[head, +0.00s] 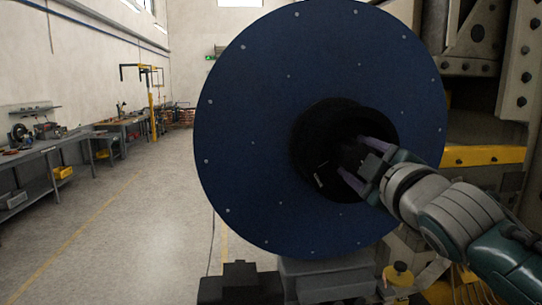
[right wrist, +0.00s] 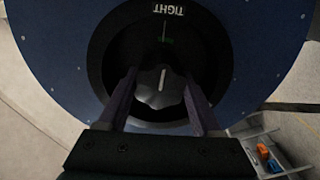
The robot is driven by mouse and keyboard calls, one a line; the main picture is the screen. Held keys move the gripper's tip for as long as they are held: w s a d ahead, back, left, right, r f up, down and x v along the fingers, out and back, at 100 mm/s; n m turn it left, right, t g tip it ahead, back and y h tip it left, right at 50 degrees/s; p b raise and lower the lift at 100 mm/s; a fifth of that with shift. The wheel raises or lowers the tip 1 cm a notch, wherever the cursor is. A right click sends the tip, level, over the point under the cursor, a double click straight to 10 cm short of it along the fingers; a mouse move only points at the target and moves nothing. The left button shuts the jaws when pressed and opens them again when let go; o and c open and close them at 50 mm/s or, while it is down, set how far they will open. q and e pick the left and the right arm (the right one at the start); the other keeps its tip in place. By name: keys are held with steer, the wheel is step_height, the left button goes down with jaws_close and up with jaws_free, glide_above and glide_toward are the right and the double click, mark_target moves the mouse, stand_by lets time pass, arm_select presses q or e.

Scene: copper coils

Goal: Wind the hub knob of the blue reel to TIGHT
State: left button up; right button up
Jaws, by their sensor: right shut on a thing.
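The blue reel (head: 250,100) is a large upright disc with a dark round hub (head: 312,150) at its middle. My right gripper (head: 362,160) reaches into the hub from the right. In the right wrist view, its fingers (right wrist: 162,92) are shut on the dark lobed hub knob (right wrist: 152,98), one on each side. A white line on the knob points up the picture, nearly at a small green mark (right wrist: 167,40) on the hub. The TIGHT label (right wrist: 168,10) is above that mark. The knob is mostly hidden in the head view. My left gripper is not in view.
Dark machine frames with a yellow bar (head: 482,156) stand close at the right, beside my right arm. A dark grey block (head: 325,278) is below the reel. Workbenches (head: 40,165) line the left wall, and the floor between is clear.

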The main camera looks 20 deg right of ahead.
steer(key=o, duration=1.4)
steer(key=shift+c, duration=0.2)
steer(key=shift+s, duration=0.15)
steer(key=b+v, duration=0.2)
steer(key=v, duration=0.7)
steer(key=shift+s+b, duration=0.35)
